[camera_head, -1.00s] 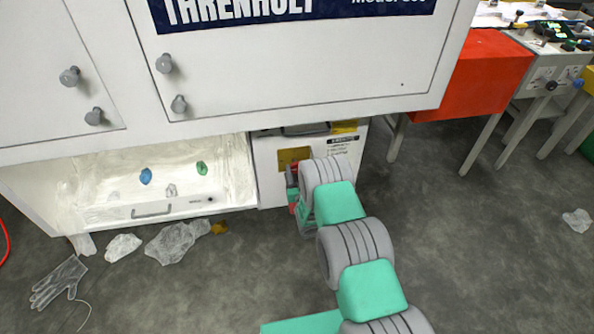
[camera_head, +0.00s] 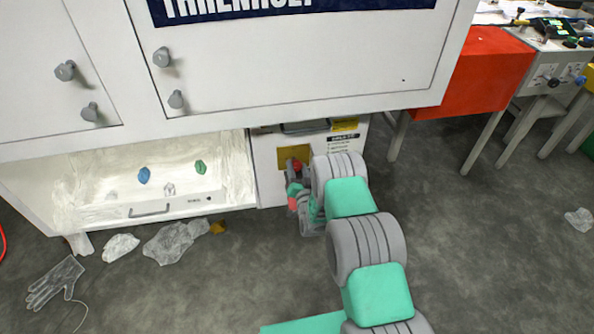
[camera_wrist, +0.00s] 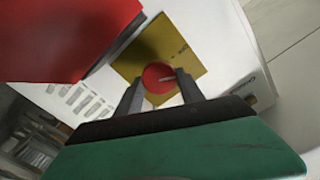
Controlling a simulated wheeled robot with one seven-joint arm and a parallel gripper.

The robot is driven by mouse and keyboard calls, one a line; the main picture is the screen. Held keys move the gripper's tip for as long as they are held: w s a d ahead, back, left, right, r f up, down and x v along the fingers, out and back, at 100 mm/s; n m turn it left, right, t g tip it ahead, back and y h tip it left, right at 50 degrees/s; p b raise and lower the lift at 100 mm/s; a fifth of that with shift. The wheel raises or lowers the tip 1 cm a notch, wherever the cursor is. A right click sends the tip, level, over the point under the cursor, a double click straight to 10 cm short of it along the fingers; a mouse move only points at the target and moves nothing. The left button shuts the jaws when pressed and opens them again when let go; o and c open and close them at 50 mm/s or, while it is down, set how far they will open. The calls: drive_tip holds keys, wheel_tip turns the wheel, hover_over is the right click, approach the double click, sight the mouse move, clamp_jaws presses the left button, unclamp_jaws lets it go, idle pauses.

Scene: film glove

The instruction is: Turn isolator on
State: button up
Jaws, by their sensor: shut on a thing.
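The isolator is a round red knob with a pale pointer line, on a yellow plate on a white box. In the wrist view the knob (camera_wrist: 158,77) sits between the two dark fingers of my gripper (camera_wrist: 160,88), which is shut on it. The yellow plate (camera_wrist: 190,62) shows around it, with small lettering too blurred to read. In the head view the red knob (camera_head: 297,166) shows just above my gripper (camera_head: 297,180), against the yellow plate (camera_head: 285,154). My arm hides part of the box front.
A white cabinet (camera_head: 300,65) overhangs the isolator box (camera_head: 264,165). An open lit bay (camera_head: 100,180) with a drawer lies to the left. Crumpled clear film (camera_head: 176,243) and a glove (camera_head: 55,282) lie on the floor. A red-covered table (camera_head: 485,70) stands at right.

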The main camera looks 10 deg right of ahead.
drive_tip(key=m, duration=0.6)
drive_tip(key=shift+d, duration=0.1)
drive_tip(key=m, duration=0.6)
drive_tip(key=shift+f, duration=0.15)
drive_tip(key=shift+m, duration=0.3)
drive_tip(key=o, duration=1.3)
drive_tip(key=s+b, duration=0.1)
drive_tip(key=s, duration=0.6)
drive_tip(key=shift+s, duration=0.4)
